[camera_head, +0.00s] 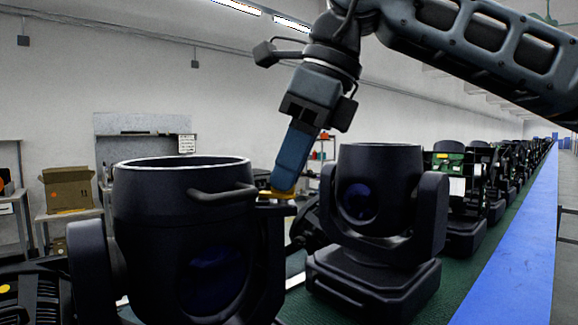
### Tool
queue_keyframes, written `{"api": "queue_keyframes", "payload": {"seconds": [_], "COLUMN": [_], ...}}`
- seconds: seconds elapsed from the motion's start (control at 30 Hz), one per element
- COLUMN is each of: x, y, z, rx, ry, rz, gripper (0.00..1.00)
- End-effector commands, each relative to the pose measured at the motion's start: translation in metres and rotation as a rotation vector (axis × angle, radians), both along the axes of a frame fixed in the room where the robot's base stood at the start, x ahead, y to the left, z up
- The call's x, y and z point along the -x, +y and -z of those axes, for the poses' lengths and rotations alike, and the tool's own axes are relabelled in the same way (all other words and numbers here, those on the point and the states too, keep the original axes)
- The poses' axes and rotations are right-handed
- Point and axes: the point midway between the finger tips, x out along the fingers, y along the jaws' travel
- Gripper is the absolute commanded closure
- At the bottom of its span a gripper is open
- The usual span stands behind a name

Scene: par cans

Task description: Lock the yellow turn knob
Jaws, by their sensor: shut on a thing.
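The yellow turn knob (275,195) sits at the right side of the near black par can (180,220), just beyond its bar handle (222,193). Only a thin strip of the knob shows; the rest is hidden by my gripper. My gripper (285,188) comes down from above, tilted, with its blue-grey fingers at the knob. It is shut on the knob. The turn angle of the knob cannot be made out.
A second black par can (380,200) stands close on the right, with more fixtures in a row behind it. They stand on a green conveyor (460,285) beside a blue strip (510,270). A cardboard box (67,188) rests on a table at the left.

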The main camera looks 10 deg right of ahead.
Motion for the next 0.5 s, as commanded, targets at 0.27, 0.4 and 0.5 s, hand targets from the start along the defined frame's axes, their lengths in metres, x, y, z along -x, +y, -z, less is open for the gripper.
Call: {"api": "queue_keyframes", "payload": {"seconds": [0.27,0.4,0.5], "x": [-0.0014,-0.0021,-0.0023], "y": [-0.0009,-0.0013,-0.0014], "z": [0.0010,0.0012,0.0015], "rx": [0.004,0.004,0.006], "ry": [0.005,0.005,0.004], "rz": [-0.208,-0.282,-0.318], "gripper": [1.00,1.00,1.00]}}
